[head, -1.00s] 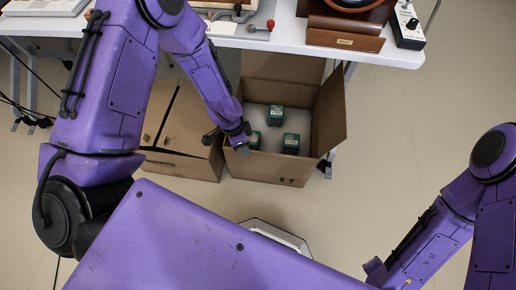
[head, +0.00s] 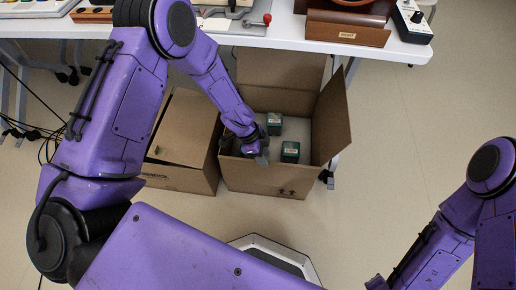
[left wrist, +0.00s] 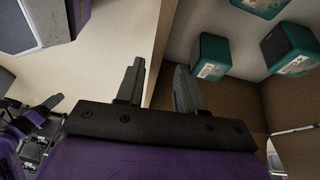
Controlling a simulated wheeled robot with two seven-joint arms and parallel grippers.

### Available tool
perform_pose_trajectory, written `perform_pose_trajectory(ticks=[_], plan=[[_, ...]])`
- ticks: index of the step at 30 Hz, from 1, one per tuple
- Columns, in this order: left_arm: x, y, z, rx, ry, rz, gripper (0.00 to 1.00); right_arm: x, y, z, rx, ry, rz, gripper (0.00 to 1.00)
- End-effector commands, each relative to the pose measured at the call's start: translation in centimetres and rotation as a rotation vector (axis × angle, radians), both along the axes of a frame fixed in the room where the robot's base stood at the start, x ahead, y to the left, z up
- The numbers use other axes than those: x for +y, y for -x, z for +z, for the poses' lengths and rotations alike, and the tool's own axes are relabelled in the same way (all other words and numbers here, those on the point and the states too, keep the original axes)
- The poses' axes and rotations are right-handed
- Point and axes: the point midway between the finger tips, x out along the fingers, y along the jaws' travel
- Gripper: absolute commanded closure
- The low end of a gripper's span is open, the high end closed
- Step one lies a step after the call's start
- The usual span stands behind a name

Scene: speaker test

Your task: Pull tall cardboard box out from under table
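An open cardboard box (head: 262,178) stands upright on the floor at the table's front edge, its right flap folded outward. Green cartons (head: 290,152) stand inside it; the left wrist view shows three. My left gripper (head: 244,150) is at the box's front wall, near its left corner. In the left wrist view its fingers (left wrist: 158,88) are apart, with the wall's edge (left wrist: 164,40) running between them: one finger is over the floor side, the other over the inside. I cannot tell whether they touch the wall.
Another cardboard box (head: 185,142) stands close on the left of the open one. The white table (head: 285,38) above carries wooden and electrical devices. Black cables (head: 40,130) hang at the left. The floor (head: 380,170) to the front and right is clear.

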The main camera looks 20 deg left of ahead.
Motion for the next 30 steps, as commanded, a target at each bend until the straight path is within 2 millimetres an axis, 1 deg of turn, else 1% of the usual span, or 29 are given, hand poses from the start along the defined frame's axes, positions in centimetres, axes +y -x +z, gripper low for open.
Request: perform_pose_trajectory(ticks=[1, 6, 10, 17, 18, 20, 21, 22, 30], plan=[[-0.4, 0.0, -1.2, 0.002, 0.000, 0.000, 0.63, 0.0, 0.0, -0.6, 0.000, 0.000, 0.000, 0.57], [-1.2, -0.1, -2.9, 0.000, 0.000, 0.001, 0.63, 0.0, 0.0, -1.1, 0.000, 0.000, 0.000, 0.57], [-1.4, -0.1, -3.4, 0.001, -0.001, 0.001, 0.63, 0.0, 0.0, -1.2, 0.000, 0.000, 0.000, 0.57], [-1.4, -0.1, -3.4, 0.000, 0.000, 0.001, 0.63, 0.0, 0.0, -1.2, 0.000, 0.000, 0.000, 0.57], [-1.4, -0.1, -3.4, 0.000, 0.000, 0.001, 0.66, 0.0, 0.0, -1.2, 0.000, 0.000, 0.000, 0.57], [-1.4, -0.1, -3.3, 0.000, 0.000, 0.001, 0.86, 0.0, 0.0, -1.2, 0.000, 0.000, 0.000, 0.57], [-1.4, -0.1, -3.4, 0.000, 0.000, 0.001, 0.99, 0.0, 0.0, -1.2, 0.000, 0.000, 0.000, 0.57], [-1.4, -0.1, -3.4, 0.000, 0.000, 0.001, 1.00, 0.0, 0.0, -1.2, 0.000, 0.000, 0.000, 0.57], [-1.4, -0.2, -3.3, -0.001, -0.001, 0.003, 1.00, 0.0, 0.0, -1.2, 0.000, 0.000, 0.000, 0.57]])
